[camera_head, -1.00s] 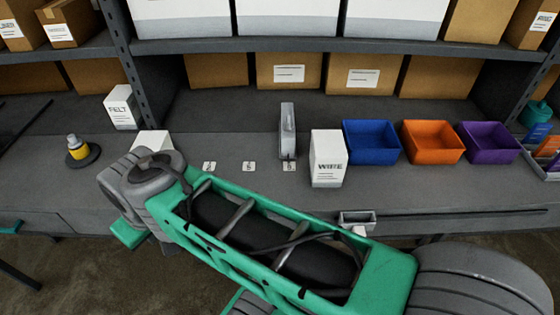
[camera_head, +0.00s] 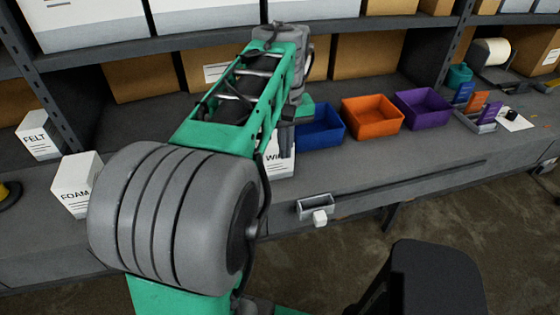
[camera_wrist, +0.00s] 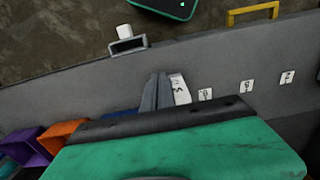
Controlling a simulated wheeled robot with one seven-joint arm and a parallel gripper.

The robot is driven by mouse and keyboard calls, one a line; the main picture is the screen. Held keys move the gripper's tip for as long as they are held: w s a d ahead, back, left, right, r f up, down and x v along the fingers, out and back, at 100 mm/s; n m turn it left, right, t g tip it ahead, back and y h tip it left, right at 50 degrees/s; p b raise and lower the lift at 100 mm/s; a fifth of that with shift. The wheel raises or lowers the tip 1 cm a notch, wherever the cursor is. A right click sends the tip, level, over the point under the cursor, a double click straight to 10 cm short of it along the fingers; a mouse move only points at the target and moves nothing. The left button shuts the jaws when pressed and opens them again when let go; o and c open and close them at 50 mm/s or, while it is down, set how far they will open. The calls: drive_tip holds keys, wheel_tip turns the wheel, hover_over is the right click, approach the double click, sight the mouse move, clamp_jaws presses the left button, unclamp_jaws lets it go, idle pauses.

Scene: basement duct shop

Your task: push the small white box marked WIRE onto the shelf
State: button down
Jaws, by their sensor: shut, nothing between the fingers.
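The white WIRE box (camera_head: 279,160) stands on the grey bench beside the blue bin. My arm hides its upper part and most of its label in the head view. A white sliver of it with part of its lettering shows in the wrist view (camera_wrist: 180,90). My gripper (camera_wrist: 153,90) is shut and empty, pointing down close beside the box, on the side toward the bins. I cannot tell whether it touches the box. In the head view my gripper (camera_head: 287,137) is mostly hidden. The upper grey shelf (camera_head: 395,22) runs along the back, above the bench.
Blue (camera_head: 322,126), orange (camera_head: 372,118) and purple (camera_head: 423,107) bins line up to the right. White FOAM (camera_head: 76,187) and FELT (camera_head: 38,136) boxes stand left. Cardboard boxes (camera_head: 365,65) sit behind. A small metal tray (camera_head: 316,205) is at the bench's front edge. Number cards (camera_wrist: 246,86) lie on the bench.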

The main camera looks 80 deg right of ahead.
sight(273, 150)
wheel_tip(273, 150, down, 10)
drive_tip(key=shift+w+r+p, duration=0.15)
drive_tip(key=shift+r+p, duration=0.05)
drive_tip(key=shift+p, duration=0.55)
drive_tip(key=w+d, duration=0.1)
drive_tip(key=d+p, duration=0.1)
drive_tip(key=d, duration=0.1)
drive_tip(key=shift+w+d, duration=0.15)
drive_tip(key=shift+w, duration=0.25)
drive_tip(key=shift+w+d, duration=0.1)
drive_tip(key=shift+w, duration=0.05)
